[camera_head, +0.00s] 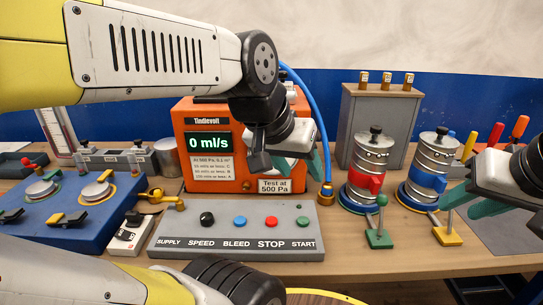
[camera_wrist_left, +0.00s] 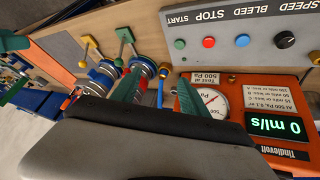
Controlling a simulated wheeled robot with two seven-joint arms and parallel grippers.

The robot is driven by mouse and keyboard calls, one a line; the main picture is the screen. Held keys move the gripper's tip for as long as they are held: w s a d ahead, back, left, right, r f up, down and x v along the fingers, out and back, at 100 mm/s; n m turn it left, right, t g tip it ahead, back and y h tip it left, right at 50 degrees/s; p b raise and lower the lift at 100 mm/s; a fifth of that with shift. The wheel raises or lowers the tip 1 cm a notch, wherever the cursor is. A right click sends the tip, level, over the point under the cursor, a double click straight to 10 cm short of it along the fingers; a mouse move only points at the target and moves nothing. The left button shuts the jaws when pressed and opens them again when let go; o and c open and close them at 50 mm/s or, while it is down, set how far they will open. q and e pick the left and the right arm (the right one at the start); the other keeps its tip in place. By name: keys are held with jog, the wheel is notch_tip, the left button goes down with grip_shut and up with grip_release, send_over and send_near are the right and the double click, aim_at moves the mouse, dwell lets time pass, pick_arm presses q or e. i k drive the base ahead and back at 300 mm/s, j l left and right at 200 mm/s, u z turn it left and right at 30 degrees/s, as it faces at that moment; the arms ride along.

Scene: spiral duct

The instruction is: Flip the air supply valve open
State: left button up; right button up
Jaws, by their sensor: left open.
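The air supply valve (camera_head: 160,196) is a small brass fitting with a yellow handle, by the SUPPLY label at the left end of the grey control panel (camera_head: 215,216). Its handle's exact setting is too small to read. A brass part also shows at the right edge of the left wrist view (camera_wrist_left: 315,57). My left gripper (camera_head: 312,165) is in front of the orange tester's right side, well right of the valve. In the left wrist view its green fingers (camera_wrist_left: 158,92) are apart with nothing held. My right gripper (camera_head: 472,204) is at the far right, fingers apart and empty.
The orange tester (camera_head: 198,119) reads 0 ml/s. A blue hose (camera_head: 327,150) runs down to a brass fitting right of the panel. Two metal duct pieces (camera_head: 373,155) with red and blue clamps stand to the right. A blue fixture (camera_head: 80,225) sits left of the valve.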

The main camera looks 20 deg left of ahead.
aim_at(158, 195)
jog(key=u, duration=1.95)
jog(key=i+j+u, duration=0.4)
jog(key=j, duration=0.15)
